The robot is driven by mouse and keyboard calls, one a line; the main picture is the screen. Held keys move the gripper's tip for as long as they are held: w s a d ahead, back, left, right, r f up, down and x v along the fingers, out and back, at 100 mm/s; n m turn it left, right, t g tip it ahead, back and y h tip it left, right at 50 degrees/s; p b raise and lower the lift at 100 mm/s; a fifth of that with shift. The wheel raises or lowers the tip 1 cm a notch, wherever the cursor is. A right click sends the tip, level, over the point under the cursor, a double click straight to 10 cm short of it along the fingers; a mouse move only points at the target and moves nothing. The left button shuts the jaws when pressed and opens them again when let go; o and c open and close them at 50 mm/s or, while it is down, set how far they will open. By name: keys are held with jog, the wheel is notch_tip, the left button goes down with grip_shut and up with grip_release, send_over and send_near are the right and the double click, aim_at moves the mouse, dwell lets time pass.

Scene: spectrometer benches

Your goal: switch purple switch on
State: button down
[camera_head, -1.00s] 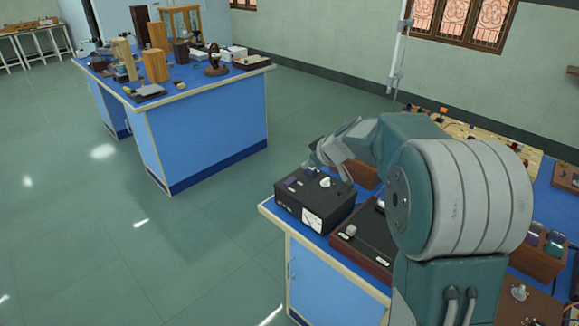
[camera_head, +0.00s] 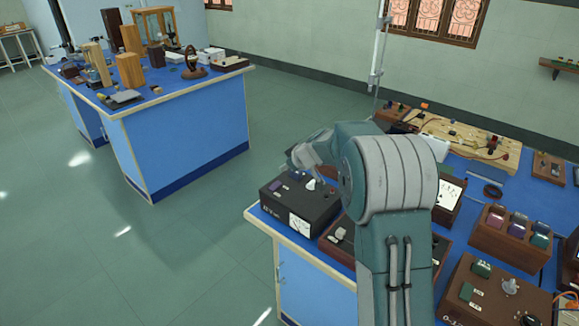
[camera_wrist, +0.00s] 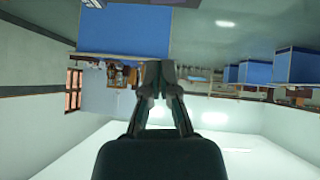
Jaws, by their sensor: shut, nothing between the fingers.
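A black box (camera_head: 292,214) with a white meter face stands at the near left corner of the right bench in the head view. A small purple switch (camera_head: 275,187) is on its top left part, beside a pale knob (camera_head: 311,184); its on or off position is too small to tell. My arm reaches over this box, and my wrist is bent above its back part. My gripper (camera_wrist: 159,68) is shut and empty in the wrist view. In the head view its fingertips are not clear, and I see no contact with the switch. The wrist view does not show the switch.
A wooden rack (camera_head: 510,233) with purple, teal and other coloured blocks stands right of my arm. A brown box (camera_head: 492,292) with a knob is in front of it. A wooden board (camera_head: 452,140) lies at the back. Open floor separates this from the left bench (camera_head: 190,135).

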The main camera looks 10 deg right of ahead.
aim_at(276, 182)
jog(key=x, duration=0.5)
jog(key=shift+a+f, duration=0.1)
jog(key=f, duration=0.3)
jog(key=shift+w+d+f, duration=0.1)
jog(key=shift+w+d, duration=0.1)
jog(key=shift+f, duration=0.35)
jog(key=shift+d, duration=0.1)
jog(key=shift+w+f+y, duration=0.1)
jog(key=shift+f+y, duration=0.2)
